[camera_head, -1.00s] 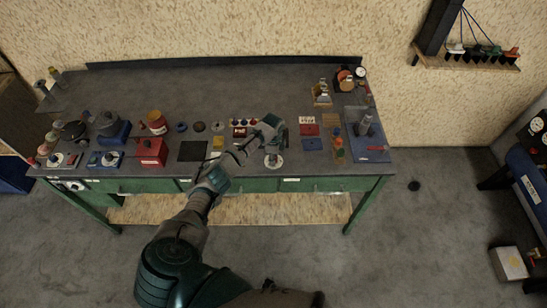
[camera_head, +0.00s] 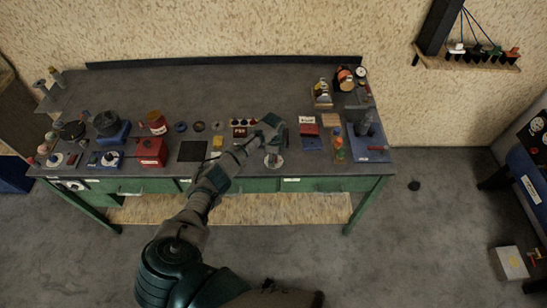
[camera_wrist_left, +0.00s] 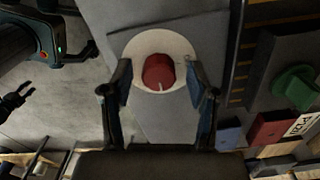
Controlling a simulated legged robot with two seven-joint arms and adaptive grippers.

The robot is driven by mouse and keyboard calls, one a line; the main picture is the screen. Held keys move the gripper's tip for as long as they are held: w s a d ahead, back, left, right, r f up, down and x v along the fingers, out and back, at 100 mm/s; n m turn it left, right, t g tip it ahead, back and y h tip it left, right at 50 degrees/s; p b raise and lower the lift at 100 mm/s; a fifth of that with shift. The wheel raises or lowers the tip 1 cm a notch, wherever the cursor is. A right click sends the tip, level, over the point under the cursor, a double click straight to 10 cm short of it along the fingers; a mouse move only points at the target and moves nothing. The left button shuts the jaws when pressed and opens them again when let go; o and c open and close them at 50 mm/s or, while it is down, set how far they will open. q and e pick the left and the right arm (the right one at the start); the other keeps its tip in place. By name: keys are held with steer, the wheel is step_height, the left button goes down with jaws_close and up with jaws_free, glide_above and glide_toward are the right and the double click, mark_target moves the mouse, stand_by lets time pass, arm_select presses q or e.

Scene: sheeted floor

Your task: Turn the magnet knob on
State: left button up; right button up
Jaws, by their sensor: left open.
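A red round knob (camera_wrist_left: 158,75) with a small white mark at its lower edge sits on a pale round dial plate (camera_wrist_left: 181,49), in the upper middle of the left wrist view. No label for it is readable. In the head view the pale plate (camera_head: 273,161) is at the bench's front edge, with the knob mostly hidden by my gripper. My left gripper (camera_wrist_left: 157,84) is open, with one finger on each side of the knob. I cannot tell whether the fingers touch it. It also shows in the head view (camera_head: 272,141).
The dark bench top (camera_head: 215,85) is clear toward the back. A green knob (camera_wrist_left: 296,88) is at the right in the wrist view. Close by are a red box (camera_head: 151,152), a black square mat (camera_head: 192,151), bottles (camera_head: 338,147) and a blue plate (camera_head: 371,156).

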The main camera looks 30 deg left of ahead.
arm_select(q)
step_height(320, 180, up, 12)
steer(key=shift+f, duration=0.15)
steer(key=shift+w+f, duration=0.1)
stand_by(0.5)
